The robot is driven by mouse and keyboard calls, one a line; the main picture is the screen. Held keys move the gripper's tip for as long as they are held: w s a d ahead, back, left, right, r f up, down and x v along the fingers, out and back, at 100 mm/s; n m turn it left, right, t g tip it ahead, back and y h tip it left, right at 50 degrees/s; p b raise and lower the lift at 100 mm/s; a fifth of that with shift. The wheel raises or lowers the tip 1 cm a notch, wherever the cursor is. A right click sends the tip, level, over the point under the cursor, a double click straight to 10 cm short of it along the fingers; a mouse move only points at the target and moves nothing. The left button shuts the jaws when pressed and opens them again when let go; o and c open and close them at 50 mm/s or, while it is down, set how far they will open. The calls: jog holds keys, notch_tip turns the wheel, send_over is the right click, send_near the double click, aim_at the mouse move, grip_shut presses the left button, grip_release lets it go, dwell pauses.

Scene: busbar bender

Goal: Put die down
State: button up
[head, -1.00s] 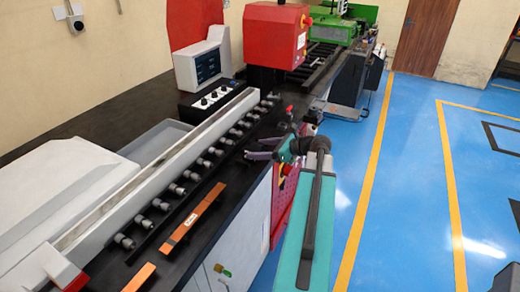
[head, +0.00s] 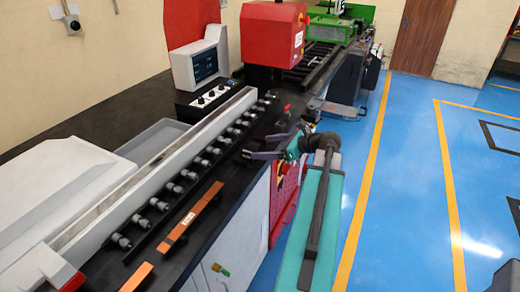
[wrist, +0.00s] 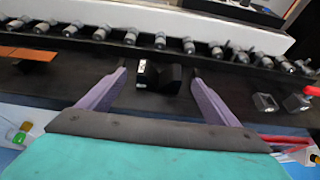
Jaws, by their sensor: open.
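My gripper (wrist: 158,75) is open, with its two purple fingers spread apart over the black bench top. A dark die block (wrist: 147,74) with a small silver and white face stands on the bench between the fingertips, beside a black block (wrist: 172,78). Gaps show between the fingers and these blocks, and nothing is gripped. In the head view my gripper (head: 262,155) is low at the bench's right edge, and the die there is too small and dark to make out.
A row of grey rollers (head: 190,174) runs along the bench behind the gripper. Two metal blocks (wrist: 265,102) (wrist: 297,102) lie to the right in the wrist view. An orange bar (head: 190,215) lies at the front. A red machine head (head: 274,34) stands further back.

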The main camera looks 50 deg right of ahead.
jog(key=b+v, duration=0.1)
jog(key=v, duration=0.7)
jog(key=shift+s, duration=0.1)
dwell(0.7)
